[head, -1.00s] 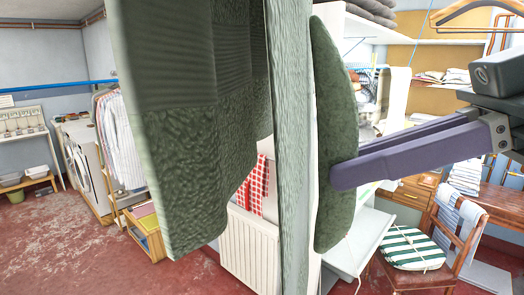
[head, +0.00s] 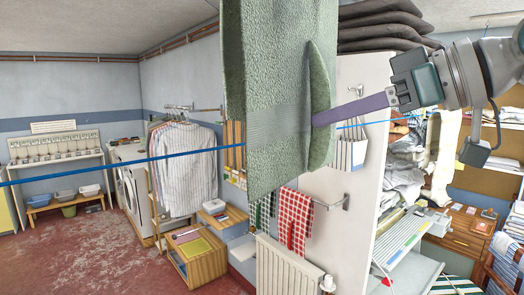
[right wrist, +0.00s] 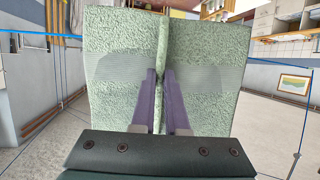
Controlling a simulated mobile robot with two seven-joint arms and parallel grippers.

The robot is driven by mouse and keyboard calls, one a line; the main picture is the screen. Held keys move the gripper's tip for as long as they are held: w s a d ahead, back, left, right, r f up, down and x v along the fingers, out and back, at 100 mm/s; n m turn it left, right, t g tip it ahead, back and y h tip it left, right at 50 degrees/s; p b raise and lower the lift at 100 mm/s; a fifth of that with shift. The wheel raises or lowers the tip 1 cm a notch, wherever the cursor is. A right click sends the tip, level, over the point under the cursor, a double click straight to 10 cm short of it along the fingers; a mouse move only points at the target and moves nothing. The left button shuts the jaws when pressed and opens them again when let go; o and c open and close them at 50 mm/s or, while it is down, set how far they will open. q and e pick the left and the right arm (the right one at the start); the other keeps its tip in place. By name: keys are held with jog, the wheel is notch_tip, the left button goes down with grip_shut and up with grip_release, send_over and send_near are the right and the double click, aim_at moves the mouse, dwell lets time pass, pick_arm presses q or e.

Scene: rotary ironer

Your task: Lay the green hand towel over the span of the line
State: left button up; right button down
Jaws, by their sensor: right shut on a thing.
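The green hand towel (head: 275,110) hangs upright from my right gripper (head: 317,120) in the head view. The gripper is shut on a gathered fold at the towel's right side. In the right wrist view, both purple fingers (right wrist: 160,76) pinch the middle fold, and the towel (right wrist: 115,65) spreads to both sides. The blue line (head: 110,165) runs across the head view and passes behind the towel, which hides part of it. The line (right wrist: 275,63) also shows on both sides of the towel in the right wrist view. I cannot tell whether they touch. My left gripper is not in view.
A rack of striped shirts (head: 185,170) stands left of the towel. A white radiator (head: 285,268) and a red checked cloth (head: 296,215) are below it. Folded dark cloths (head: 385,25) lie on top of a white panel (head: 345,190).

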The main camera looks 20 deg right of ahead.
aim_at(333, 78)
jog(key=w+d+r+m+h, duration=0.1)
jog(key=r, duration=0.1)
jog(key=w+d+r+t+h+p, duration=0.1)
jog(key=w+d+r, duration=0.1)
jog(key=w+d+r+m, duration=0.1)
jog(key=w+d+r, duration=0.1)
jog(key=shift+w+d+m+t+h, duration=0.2)
jog(key=shift+d+m+t+h, duration=0.1)
jog(key=shift+h, duration=0.1)
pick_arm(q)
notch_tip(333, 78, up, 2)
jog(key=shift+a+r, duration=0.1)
pick_arm(e)
jog(key=shift+a, duration=0.1)
jog(key=shift+w+a, duration=1.55)
jog(key=shift+w, duration=2.9)
pick_arm(q)
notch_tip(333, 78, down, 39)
jog(key=b, duration=3.9)
pick_arm(e)
notch_tip(333, 78, down, 46)
jog(key=shift+w, duration=0.2)
